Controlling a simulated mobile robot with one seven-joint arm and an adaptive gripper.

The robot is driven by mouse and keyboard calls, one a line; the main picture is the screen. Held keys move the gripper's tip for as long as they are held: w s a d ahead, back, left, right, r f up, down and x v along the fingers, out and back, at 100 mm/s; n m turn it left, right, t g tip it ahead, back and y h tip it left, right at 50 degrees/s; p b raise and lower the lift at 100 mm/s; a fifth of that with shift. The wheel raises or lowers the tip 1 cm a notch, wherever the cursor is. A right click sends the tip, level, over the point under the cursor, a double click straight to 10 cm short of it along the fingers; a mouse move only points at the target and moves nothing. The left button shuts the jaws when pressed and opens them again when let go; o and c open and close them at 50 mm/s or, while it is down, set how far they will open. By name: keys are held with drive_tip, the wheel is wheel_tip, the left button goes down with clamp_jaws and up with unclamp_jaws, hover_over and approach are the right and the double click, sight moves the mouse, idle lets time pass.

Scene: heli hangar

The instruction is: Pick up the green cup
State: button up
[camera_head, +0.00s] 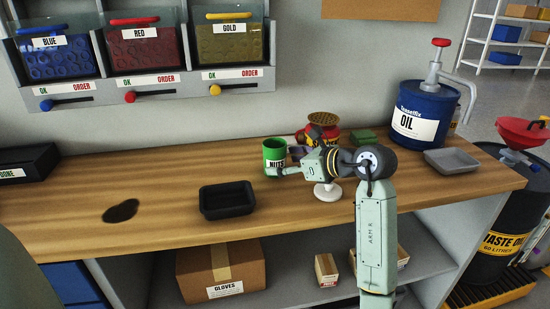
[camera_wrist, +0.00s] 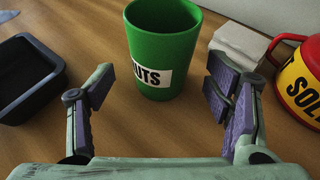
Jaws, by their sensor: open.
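The green cup (camera_head: 274,152) stands upright on the wooden workbench, with a white label ending in "UTS". In the wrist view the cup (camera_wrist: 161,50) is just ahead of and between the spread fingers, with no finger touching it that I can see. My gripper (camera_wrist: 160,97) is open and empty, its purple pads on either side of the label. In the head view my gripper (camera_head: 284,169) reaches the cup from the right, and its near finger overlaps the cup's lower part.
A black tray (camera_head: 227,199) lies left of the cup. A red and yellow container (camera_wrist: 298,75) and a white block (camera_wrist: 239,43) are close on the right. A blue oil can (camera_head: 421,112) and a grey tray (camera_head: 450,161) stand farther right. The bench's left middle is mostly clear.

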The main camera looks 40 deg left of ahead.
sight(274, 161)
drive_tip(key=p+x, duration=0.1)
drive_tip(key=x, duration=0.3)
drive_tip(key=shift+w+a+f+p, duration=0.1)
drive_tip(key=shift+a+f+p, duration=0.1)
drive_tip(key=shift+a+p, duration=0.15)
drive_tip(key=shift+c, duration=0.4)
drive_tip(key=c, duration=1.3)
drive_tip(key=shift+r, duration=0.15)
